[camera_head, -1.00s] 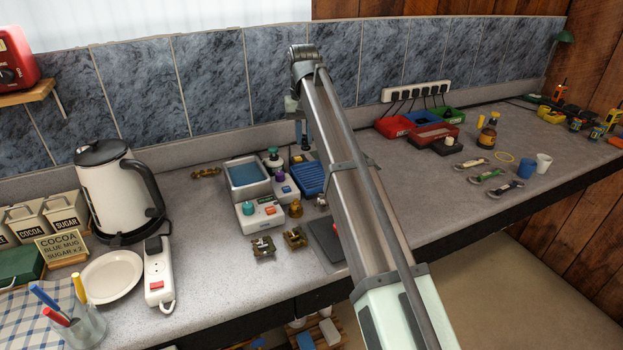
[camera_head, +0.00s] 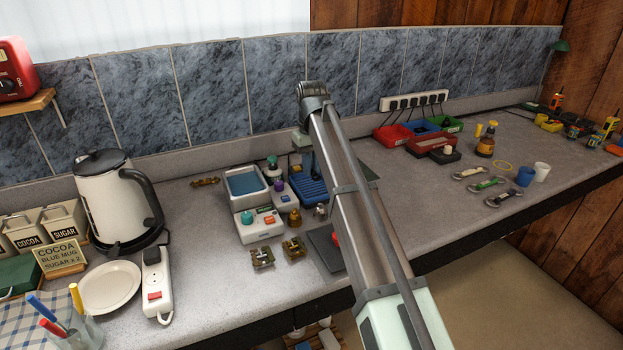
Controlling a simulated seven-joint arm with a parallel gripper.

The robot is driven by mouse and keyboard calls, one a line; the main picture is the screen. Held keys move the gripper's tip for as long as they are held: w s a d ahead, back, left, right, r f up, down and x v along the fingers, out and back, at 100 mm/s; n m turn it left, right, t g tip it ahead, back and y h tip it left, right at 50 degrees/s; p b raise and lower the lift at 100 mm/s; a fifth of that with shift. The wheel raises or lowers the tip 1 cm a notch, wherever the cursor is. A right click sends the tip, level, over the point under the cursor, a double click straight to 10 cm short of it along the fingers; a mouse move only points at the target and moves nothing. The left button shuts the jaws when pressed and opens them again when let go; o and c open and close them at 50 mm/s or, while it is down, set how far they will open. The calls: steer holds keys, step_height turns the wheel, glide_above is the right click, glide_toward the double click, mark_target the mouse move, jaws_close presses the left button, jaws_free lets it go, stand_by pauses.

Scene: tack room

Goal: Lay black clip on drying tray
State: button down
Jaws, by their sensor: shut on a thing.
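The ribbed blue tray (camera_head: 309,190), which I take for the drying tray, lies on the counter near the middle, partly behind my arm. Only a little of my gripper (camera_head: 301,140) shows, a pale part hanging below the arm's far end, by the tray's back edge in the picture. The arm hides most of the fingers. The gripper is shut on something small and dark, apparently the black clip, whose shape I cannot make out. Its height above the tray is unclear.
A grey basin with blue liquid (camera_head: 247,183) and a white device (camera_head: 258,225) stand left of the tray. Small brass pieces (camera_head: 262,257) lie in front. A kettle (camera_head: 112,200) stands left. Several bins (camera_head: 432,139) and metal clips (camera_head: 487,184) lie right.

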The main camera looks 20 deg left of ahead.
mark_target(311, 188)
steer(key=shift+f, duration=2.15)
steer(key=shift+f, duration=0.15)
steer(key=c, duration=1.1)
jaws_free()
steer(key=shift+o, duration=0.2)
step_height(311, 188, up, 12)
steer(key=shift+r, duration=0.15)
